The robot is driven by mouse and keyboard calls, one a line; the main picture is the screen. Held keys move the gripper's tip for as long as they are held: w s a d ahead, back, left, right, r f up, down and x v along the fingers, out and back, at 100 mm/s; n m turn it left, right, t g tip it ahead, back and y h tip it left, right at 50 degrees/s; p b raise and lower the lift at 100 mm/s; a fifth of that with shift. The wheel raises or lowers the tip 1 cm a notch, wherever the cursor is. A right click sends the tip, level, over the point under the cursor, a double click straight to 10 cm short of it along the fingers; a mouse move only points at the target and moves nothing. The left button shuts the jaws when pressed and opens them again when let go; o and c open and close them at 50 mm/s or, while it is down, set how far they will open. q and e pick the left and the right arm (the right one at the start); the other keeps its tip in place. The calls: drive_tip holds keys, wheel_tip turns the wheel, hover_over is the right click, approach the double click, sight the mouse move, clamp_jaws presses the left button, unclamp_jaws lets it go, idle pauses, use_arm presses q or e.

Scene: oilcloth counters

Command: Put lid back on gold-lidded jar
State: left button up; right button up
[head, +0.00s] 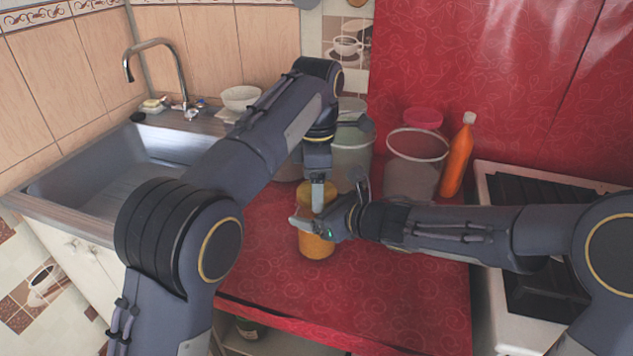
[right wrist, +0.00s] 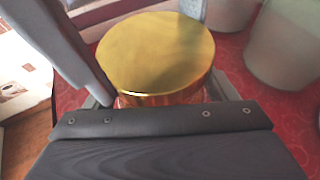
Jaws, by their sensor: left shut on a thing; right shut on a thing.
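The jar (head: 317,246) with amber-orange contents stands on the red counter in the head view. A round gold lid (right wrist: 157,52) is directly over its mouth; it also shows in the head view (head: 334,187). My left gripper (head: 318,202) reaches down from above and is shut on the lid, with one finger on its near side. My right gripper (head: 330,228) comes from the right and is shut on the jar's side. In the right wrist view the lid looks level and hides the jar's rim. I cannot tell whether it is fully seated.
A clear container (head: 412,170), a pink-lidded container (head: 423,118) and an orange bottle (head: 459,155) stand behind on the right. A stove (head: 485,300) is at the right, a sink (head: 110,180) at the left. The front counter (head: 380,300) is clear.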

use_arm(q)
drive_tip(key=shift+f, duration=0.35)
use_arm(e)
drive_tip(key=c, duration=0.5)
use_arm(q)
drive_tip(key=m, duration=1.6)
drive_tip(key=shift+m, duration=0.4)
drive_tip(key=o, duration=0.9)
